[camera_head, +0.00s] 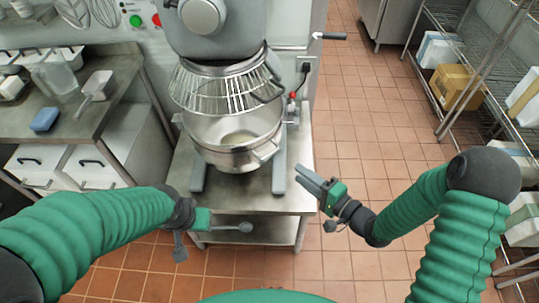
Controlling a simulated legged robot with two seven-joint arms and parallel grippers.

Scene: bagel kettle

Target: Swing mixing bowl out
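The steel mixing bowl (232,158) sits upright in the stand mixer (215,30), under the mixer head, with a wire guard (222,92) above its rim. A small amount of pale material shows in its bottom. A side handle juts from its right front. My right gripper (298,174) is right of and nearer than the bowl, pointing toward it, apart from it. Its two grey fingers show a narrow gap with nothing between them. My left gripper (248,227) is in front of the bowl, near the table's front edge, seen edge-on, so its opening is unclear.
The mixer stands on a steel table (264,200) with a lower shelf. A counter (70,118) at left holds a scoop (95,88), a blue block (45,119) and tubs. A wire rack (475,75) with boxes stands at right. The tiled floor between is clear.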

